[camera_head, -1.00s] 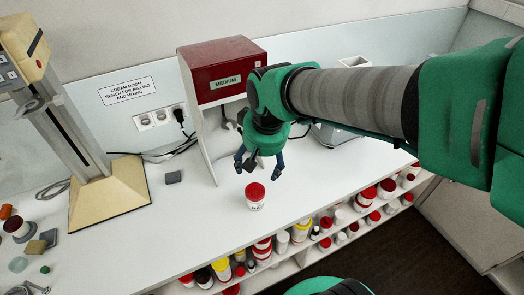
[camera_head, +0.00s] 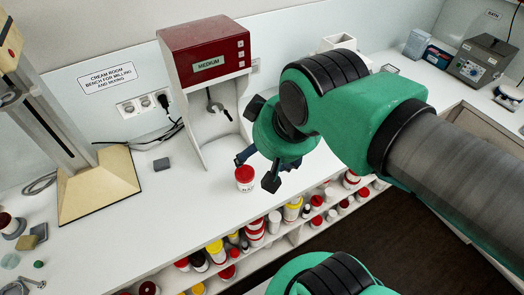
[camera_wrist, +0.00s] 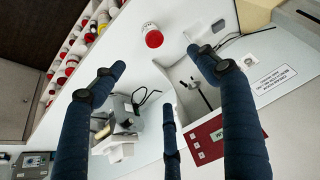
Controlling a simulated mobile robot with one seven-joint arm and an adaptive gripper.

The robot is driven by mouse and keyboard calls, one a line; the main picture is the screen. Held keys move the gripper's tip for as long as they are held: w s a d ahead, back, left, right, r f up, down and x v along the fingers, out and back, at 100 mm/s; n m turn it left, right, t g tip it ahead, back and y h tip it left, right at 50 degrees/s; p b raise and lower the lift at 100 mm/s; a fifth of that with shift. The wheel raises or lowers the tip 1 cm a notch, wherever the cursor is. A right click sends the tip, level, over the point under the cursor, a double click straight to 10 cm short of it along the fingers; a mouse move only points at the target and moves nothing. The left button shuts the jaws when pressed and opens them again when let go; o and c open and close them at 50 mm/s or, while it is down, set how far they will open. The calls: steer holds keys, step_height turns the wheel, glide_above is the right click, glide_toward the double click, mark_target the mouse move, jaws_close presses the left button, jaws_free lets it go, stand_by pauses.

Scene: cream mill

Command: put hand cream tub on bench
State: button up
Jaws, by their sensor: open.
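The hand cream tub (camera_head: 245,183), white with a red lid, stands upright on the white bench (camera_head: 190,210), in front of the red mill. It also shows in the wrist view (camera_wrist: 153,38), top centre, just beyond my fingertips. My gripper (camera_head: 256,169) is open, with its dark blue fingers spread just behind and to the right of the tub. In the wrist view my gripper (camera_wrist: 155,60) has nothing between its fingers. Whether any finger touches the tub is hard to tell.
The red mill (camera_head: 207,50) marked MEDIUM stands behind the tub. A stand with a cream base (camera_head: 100,187) is at left, a small grey block (camera_head: 161,164) between. Shelves (camera_head: 280,240) of tubs lie below the bench's front edge.

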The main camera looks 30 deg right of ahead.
steer(key=m+g+p, duration=0.1)
steer(key=m+g, duration=0.1)
steer(key=g, duration=0.4)
glide_above(245, 173)
step_height(245, 173, down, 24)
steer(key=shift+w+f, duration=0.1)
steer(key=shift+f, duration=0.3)
steer(key=shift+f, duration=0.1)
steer(key=shift+f+b, duration=0.45)
steer(key=shift+f, duration=3.75)
